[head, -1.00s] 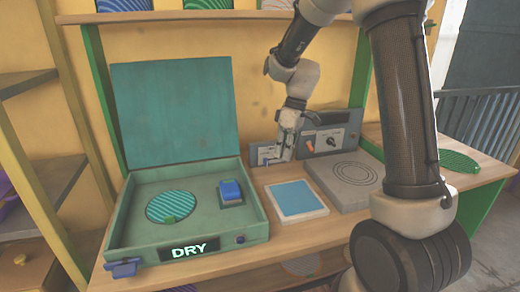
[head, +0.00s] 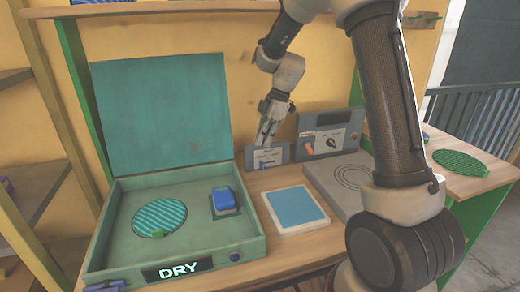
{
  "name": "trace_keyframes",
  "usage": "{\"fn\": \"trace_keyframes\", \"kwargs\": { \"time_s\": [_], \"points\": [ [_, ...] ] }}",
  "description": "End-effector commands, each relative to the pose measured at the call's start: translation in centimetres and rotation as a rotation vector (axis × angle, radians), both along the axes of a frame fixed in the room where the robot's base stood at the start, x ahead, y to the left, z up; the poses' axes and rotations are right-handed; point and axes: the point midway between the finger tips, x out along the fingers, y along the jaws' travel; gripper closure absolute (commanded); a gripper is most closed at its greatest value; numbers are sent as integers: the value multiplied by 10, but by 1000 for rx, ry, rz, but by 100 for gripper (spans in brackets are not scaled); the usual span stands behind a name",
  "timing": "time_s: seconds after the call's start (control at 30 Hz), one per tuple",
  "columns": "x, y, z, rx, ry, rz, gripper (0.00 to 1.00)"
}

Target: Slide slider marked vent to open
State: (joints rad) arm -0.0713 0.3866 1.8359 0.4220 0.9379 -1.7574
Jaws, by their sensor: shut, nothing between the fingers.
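A small grey panel (head: 267,156) stands at the back of the bench, between the teal press box and a larger grey panel. It carries a light label plate, but the marking is too small to read. I cannot make out the slider's knob or its position. My gripper (head: 265,143) is shut and empty, pointing down right at the front of this panel and covering part of it. I cannot tell whether the fingers touch it.
The teal box (head: 110,215) has its lid raised, with a striped disc (head: 160,217) and blue block (head: 223,198) inside, and a DRY display (head: 178,269). A blue-topped pad (head: 297,206), a ringed grey plate (head: 325,178) and a larger panel (head: 342,128) with an orange part and knob stand right.

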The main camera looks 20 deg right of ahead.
Motion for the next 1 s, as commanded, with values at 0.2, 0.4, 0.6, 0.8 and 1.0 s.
{"fn": "trace_keyframes", "kwargs": {
  "time_s": [0.2, 0.4, 0.6, 0.8, 1.0],
  "points": [
    [-1, 13, -38, -1, 5, 0, 100],
    [-1, 24, -68, -1, 3, -1, 100],
    [0, 28, -82, -1, 2, -3, 100],
    [0, 29, -83, -1, 1, -3, 100],
    [0, 26, -83, -1, 1, -4, 100]
  ]
}}
